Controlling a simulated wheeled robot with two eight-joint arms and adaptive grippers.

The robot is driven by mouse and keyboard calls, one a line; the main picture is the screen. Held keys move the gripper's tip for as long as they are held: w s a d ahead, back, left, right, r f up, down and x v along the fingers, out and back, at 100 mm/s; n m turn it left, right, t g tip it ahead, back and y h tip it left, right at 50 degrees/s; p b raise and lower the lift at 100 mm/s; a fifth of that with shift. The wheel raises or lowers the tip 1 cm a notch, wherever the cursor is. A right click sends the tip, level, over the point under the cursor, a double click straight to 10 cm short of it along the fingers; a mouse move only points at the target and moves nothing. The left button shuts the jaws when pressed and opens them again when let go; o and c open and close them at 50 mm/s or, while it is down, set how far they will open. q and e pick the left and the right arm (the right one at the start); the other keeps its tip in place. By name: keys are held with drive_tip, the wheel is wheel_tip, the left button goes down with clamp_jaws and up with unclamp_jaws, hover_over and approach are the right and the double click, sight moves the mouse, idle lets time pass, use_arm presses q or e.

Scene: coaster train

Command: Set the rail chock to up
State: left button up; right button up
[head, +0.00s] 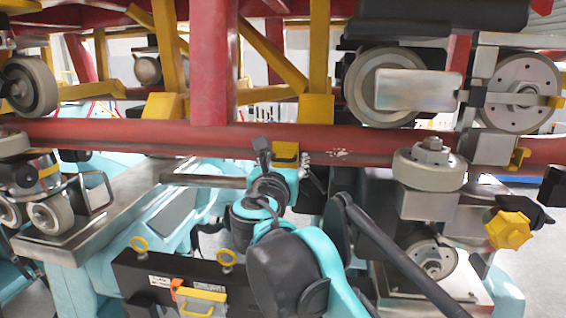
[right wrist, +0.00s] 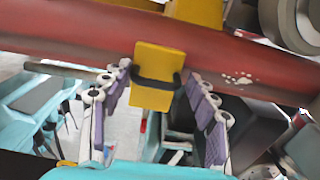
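The rail chock appears to be the yellow plate (right wrist: 157,60) with a dark band across it, at the lower edge of the red rail. It also shows in the head view (head: 286,150), small and partly hidden by my gripper. My right gripper (right wrist: 159,85) is open, with one purple-padded finger on each side of the yellow plate. Gaps show between the plate and both fingers. In the head view my right gripper (head: 283,160) is at the rail from below. My left gripper is not seen in either view.
The red rail (head: 100,133) runs across the picture. Large grey wheels (head: 432,168) and a yellow star knob (head: 509,230) stand to the right. Yellow struts and a red post rise above. A black box with yellow rings (head: 165,282) is at the lower left.

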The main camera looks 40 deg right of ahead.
drive_tip(key=v, duration=1.2)
